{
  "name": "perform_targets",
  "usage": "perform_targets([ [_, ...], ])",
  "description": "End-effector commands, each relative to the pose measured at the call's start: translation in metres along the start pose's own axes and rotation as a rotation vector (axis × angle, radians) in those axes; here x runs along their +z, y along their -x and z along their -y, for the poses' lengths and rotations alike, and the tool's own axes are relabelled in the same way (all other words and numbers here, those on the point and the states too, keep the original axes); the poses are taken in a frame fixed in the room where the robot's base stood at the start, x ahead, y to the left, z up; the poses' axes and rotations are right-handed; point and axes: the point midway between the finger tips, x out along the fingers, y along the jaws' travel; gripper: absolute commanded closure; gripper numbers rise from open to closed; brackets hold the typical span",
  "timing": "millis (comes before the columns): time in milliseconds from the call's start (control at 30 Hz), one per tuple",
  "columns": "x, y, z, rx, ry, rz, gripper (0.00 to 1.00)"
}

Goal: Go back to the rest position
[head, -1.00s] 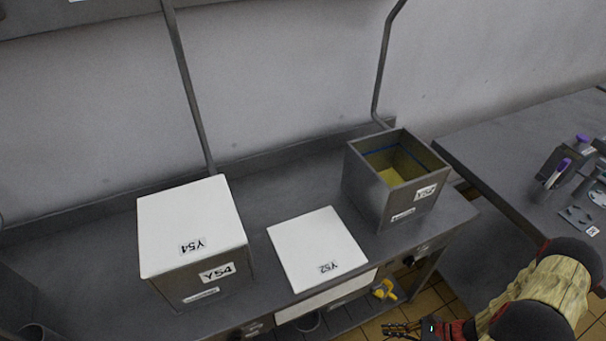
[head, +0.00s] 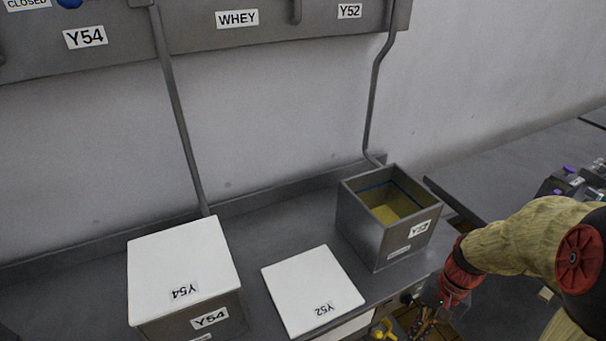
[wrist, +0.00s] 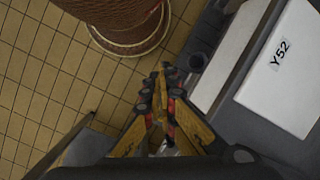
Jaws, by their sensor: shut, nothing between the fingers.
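My gripper (wrist: 162,85) is shut and empty in the wrist view, pointing down over the tiled floor beside the counter. In the head view my gripper (head: 422,326) is at the lower right, in front of the counter's edge, small and partly cut off by the frame's bottom. My arm reaches in from the right edge. It is apart from the open metal vat (head: 373,235) and the white lid marked Y52 (head: 312,285).
A vat with a white lid marked Y54 (head: 180,262) stands at the left of the counter (head: 270,225). A pipe panel (head: 300,38) hangs above. A second table (head: 510,165) is at right. A round brown object (wrist: 115,20) stands on the floor.

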Motion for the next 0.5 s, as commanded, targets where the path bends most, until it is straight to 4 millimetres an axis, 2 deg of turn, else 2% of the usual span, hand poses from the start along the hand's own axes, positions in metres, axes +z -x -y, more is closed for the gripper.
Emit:
perform_targets([
  [100, 0.018, 0.03, 0.011, 0.05, 0.118, -0.101, 1.0],
  [500, 0.082, 0.114, 0.049, 0.131, 0.452, -0.443, 1.0],
])
